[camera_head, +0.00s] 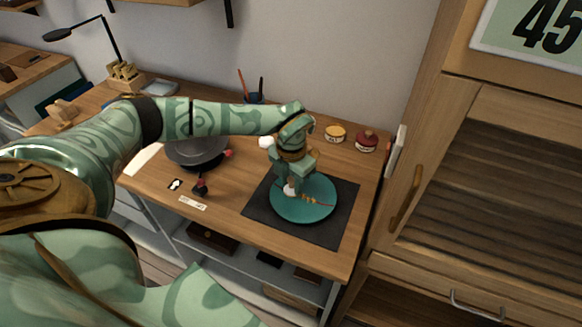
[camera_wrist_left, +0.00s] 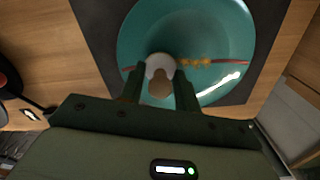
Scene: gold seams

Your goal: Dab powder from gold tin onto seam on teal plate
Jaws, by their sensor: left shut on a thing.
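The teal plate (camera_head: 310,212) lies on a dark mat on the workbench. A thin red seam (camera_wrist_left: 229,63) crosses it, and a gold stretch (camera_wrist_left: 195,62) covers part of that line close to the dabber. My left gripper (camera_head: 290,184) points down over the plate and is shut on a small dabber (camera_wrist_left: 160,68) with a white head and a tan handle. The white head is at the plate beside the gold stretch; I cannot tell whether it touches. The gold tin (camera_head: 335,133) stands at the back of the bench. My right gripper is out of view.
A red tin (camera_head: 366,141) stands right of the gold tin. A dark round wheel or pan (camera_head: 197,151) and a small black and red tool (camera_head: 200,187) are left of the mat (camera_head: 345,215). A cup with sticks (camera_head: 254,97) is at the back. A cabinet (camera_head: 480,200) stands at right.

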